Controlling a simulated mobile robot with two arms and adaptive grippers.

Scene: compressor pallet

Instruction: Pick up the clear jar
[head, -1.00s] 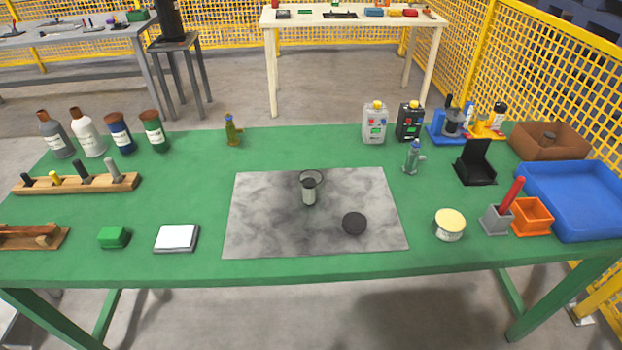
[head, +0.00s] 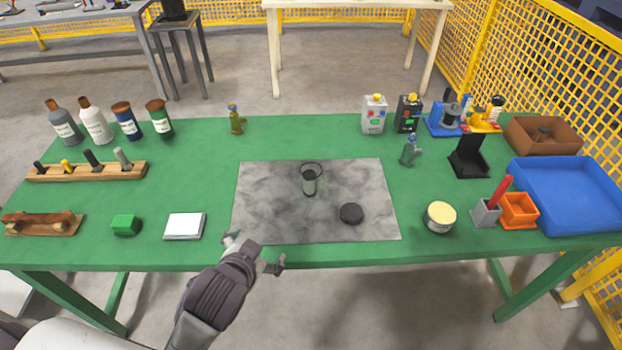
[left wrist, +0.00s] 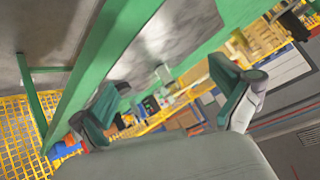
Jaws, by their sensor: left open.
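The clear jar (head: 309,184) stands on the grey marbled mat (head: 270,215) in the middle of the green table, with a dark ring at its top and something greyish showing in it. A black round disc (head: 351,213), perhaps its lid, lies to its right on the mat. My left gripper (head: 256,251) is open and empty at the table's front edge, nearer than the jar and to its left, well apart from it. My right gripper is not in view.
Left of the mat are a white pad (head: 185,226), a green block (head: 126,225) and a wooden peg rack (head: 88,171). A yellow-lidded tin (head: 440,217), an orange box (head: 518,211) and a blue tray (head: 566,226) stand on the right.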

